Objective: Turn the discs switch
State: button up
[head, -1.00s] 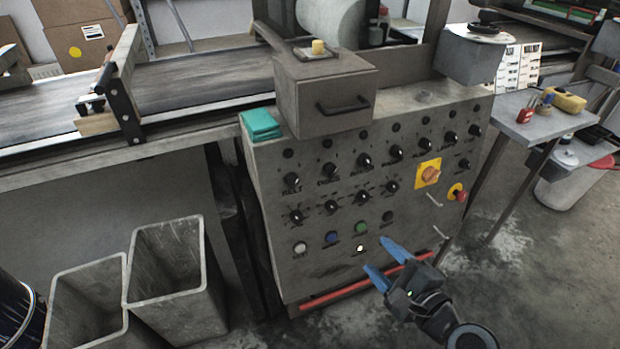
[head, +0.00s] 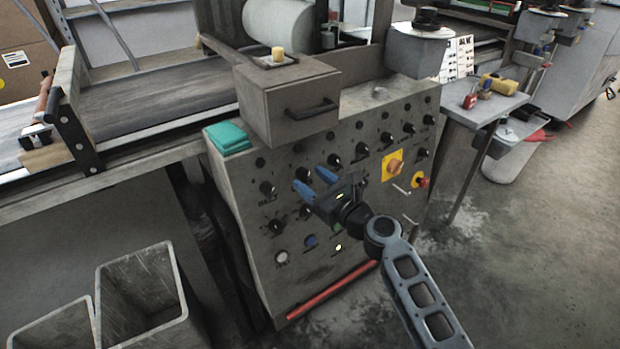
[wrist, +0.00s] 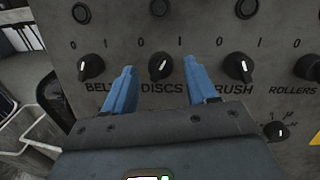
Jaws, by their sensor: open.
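The discs switch (wrist: 160,66) is a black rotary knob with a white mark on a worn grey panel, above the label DISCS and below the marks 0 and 1. I cannot tell for sure which mark it points to. My gripper (wrist: 158,70) is open, with one blue finger to each side of the knob in the wrist view. The fingers appear apart from the knob; how far they are from the panel is unclear. In the head view my gripper (head: 314,182) is in front of the upper knob row and hides part of the panel.
The belt knob (wrist: 91,67) is left of the discs switch and the brush knob (wrist: 238,67) right of it, both close to the fingers. A grey box with a handle (head: 290,103) and a teal cloth (head: 227,138) sit above. An orange switch (head: 392,166) is further right.

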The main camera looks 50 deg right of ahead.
jog(key=shift+w+d, duration=0.1)
jog(key=shift+w, duration=0.45)
jog(key=c, duration=1)
